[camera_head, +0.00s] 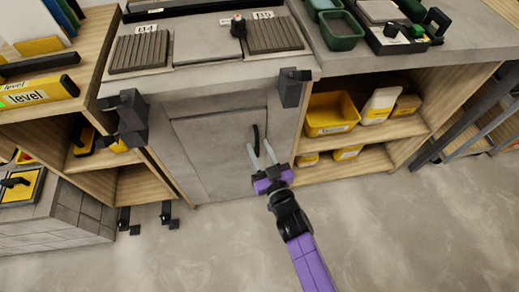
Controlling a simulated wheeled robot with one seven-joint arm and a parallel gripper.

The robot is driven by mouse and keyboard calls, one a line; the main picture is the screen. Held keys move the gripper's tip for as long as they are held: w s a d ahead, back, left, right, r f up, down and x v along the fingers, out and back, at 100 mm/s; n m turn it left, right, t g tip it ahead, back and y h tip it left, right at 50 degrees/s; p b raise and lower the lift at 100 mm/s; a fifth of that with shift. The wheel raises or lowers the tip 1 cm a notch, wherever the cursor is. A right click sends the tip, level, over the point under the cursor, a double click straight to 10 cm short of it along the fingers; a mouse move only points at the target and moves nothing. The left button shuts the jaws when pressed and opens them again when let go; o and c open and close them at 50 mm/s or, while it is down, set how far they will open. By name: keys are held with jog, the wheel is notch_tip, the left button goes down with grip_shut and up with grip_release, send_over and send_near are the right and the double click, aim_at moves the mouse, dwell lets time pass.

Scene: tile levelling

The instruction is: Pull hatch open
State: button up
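The hatch (205,145) is a flat grey door in the front of the grey cabinet under the worktop. It looks closed in its frame. A dark, upright, slightly curved handle (256,136) is near its right edge. My gripper (258,145), with a purple body and two pale fingers, is in front of the hatch. The fingers are spread, and the handle's lower part shows between the fingertips. I cannot tell whether the fingers touch the handle or how deep they reach.
Black brackets stick out at the cabinet's upper left (131,118) and upper right (291,88) corners. Right of it, wooden shelves hold a yellow bin (331,113) and other containers. A grey block stand (55,215) is at the left. The floor (190,255) in front is mostly clear.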

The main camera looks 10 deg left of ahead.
jog(key=shift+c, duration=0.2)
grip_shut()
dwell(1.2)
